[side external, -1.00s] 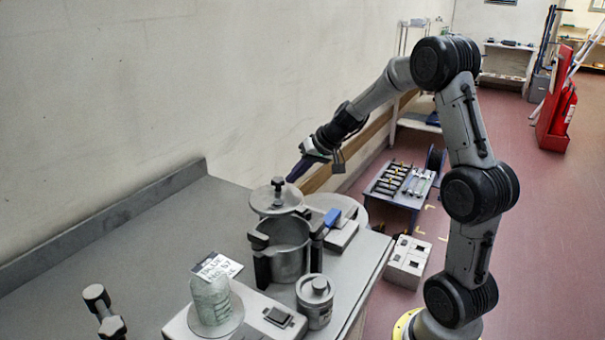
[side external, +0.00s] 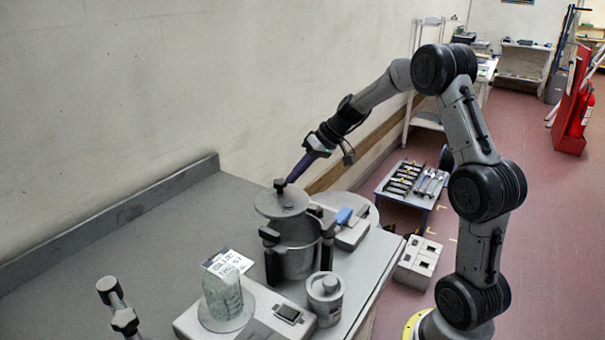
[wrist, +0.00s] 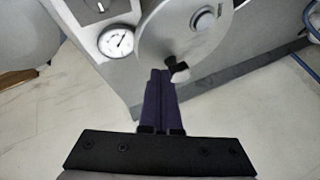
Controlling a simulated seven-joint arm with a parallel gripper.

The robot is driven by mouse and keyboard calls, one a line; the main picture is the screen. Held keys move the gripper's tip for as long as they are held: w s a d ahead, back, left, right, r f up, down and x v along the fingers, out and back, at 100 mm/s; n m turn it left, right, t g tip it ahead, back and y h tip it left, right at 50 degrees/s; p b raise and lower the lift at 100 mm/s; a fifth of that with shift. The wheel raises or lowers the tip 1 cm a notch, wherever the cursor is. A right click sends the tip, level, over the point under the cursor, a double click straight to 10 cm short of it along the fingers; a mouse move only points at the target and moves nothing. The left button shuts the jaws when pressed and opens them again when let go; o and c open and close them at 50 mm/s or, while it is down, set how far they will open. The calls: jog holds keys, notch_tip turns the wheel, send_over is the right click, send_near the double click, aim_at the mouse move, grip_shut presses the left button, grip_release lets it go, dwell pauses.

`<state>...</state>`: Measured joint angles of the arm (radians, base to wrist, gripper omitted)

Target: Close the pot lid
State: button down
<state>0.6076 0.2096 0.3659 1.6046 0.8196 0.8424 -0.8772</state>
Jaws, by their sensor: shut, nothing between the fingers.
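The grey pot (side external: 298,262) stands on the bench with dark handles on its sides. Its round grey lid (side external: 282,204) is tilted above the pot's mouth, its far edge raised, and hides most of the opening. A dark knob (side external: 279,186) stands up at the lid. In the wrist view the lid (wrist: 160,42) shows as a disc beyond the fingers. My gripper (side external: 291,181) is shut and empty, its purple fingers at the lid's raised far side. The fingertips (wrist: 161,72) also show in the wrist view, close to the lid's edge; whether they touch it I cannot tell.
A lidded grey canister (side external: 325,298) stands in front of the pot. A device with a blue part (side external: 344,216) sits to its right. A greenish bag (side external: 222,296) and a label card (side external: 228,263) are front left.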

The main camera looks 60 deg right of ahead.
aim_at(278, 212)
jog(key=a+n+y, duration=0.1)
jog(key=n, duration=0.1)
jog(key=w+a+n+g+y, duration=0.1)
jog(key=shift+a+n+g, duration=0.3)
jog(key=shift+a+n, duration=0.1)
jog(key=a+n+g+y, duration=0.1)
jog(key=a+n+g, duration=0.1)
jog(key=n, duration=0.1)
jog(key=shift+a+n, duration=0.3)
jog(key=shift+a, duration=0.1)
jog(key=a+n+g, duration=0.1)
jog(key=n, duration=0.1)
jog(key=s+a+n+g, duration=0.1)
jog(key=a+n, duration=0.1)
jog(key=shift+s+a+g+y, duration=0.1)
jog(key=shift+s+g+y, duration=0.1)
jog(key=shift+g+y, duration=0.15)
jog(key=shift+s+a+n+g, duration=0.5)
jog(key=shift+n+g, duration=0.1)
jog(key=shift+n, duration=0.4)
jog(key=shift+s+a+n+g, duration=0.45)
jog(key=shift+n+g, duration=0.1)
jog(key=shift+n, duration=0.45)
